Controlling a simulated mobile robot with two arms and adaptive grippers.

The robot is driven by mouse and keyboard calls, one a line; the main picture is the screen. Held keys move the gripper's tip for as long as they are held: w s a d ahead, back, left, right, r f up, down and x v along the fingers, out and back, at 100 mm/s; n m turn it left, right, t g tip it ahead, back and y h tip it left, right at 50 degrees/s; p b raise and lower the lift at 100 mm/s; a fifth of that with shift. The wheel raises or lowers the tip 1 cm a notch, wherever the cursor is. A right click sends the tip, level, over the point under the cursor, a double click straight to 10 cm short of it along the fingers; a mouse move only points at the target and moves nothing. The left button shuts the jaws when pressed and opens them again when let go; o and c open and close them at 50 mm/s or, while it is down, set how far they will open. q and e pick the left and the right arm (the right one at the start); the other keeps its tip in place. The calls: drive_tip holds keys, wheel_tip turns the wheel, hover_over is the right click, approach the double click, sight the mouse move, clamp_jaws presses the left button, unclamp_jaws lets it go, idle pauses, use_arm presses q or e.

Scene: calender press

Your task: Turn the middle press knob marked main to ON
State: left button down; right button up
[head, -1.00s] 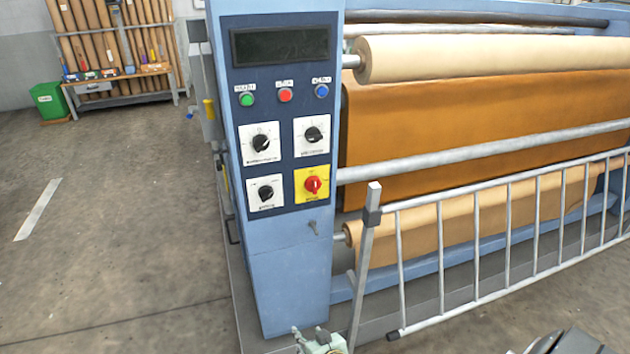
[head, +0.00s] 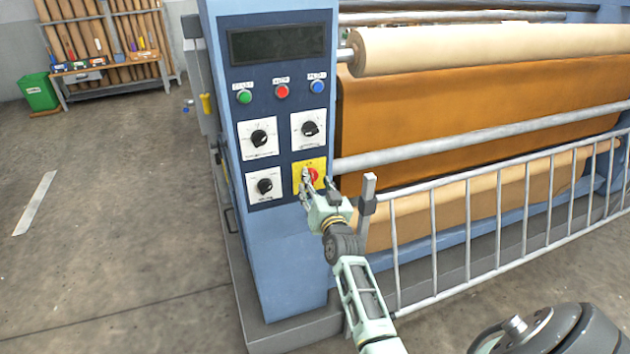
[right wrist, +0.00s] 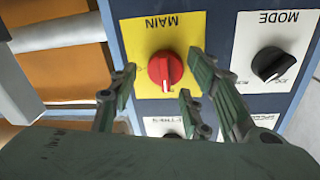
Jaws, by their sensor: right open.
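The red main knob (head: 312,175) sits on a yellow plate at the lower right of the blue press panel (head: 285,230). In the right wrist view the knob (right wrist: 165,68) shows upside down under the label MAIN, with its white pointer line visible. My right gripper (head: 318,180) is in front of the yellow plate and partly covers it in the head view. My left gripper is not in view.
Black knobs (head: 265,186) on white plates sit left of and above the yellow plate; the MODE knob (right wrist: 270,64) is close beside it. Green, red and blue buttons (head: 282,91) are higher up. A metal railing (head: 480,220) stands right of my right arm.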

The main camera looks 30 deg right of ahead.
drive_tip(key=shift+w+d, duration=0.2)
drive_tip(key=shift+w, duration=0.5)
drive_tip(key=shift+c, duration=0.4)
drive_tip(key=c, duration=1)
drive_tip(key=shift+o, duration=0.2)
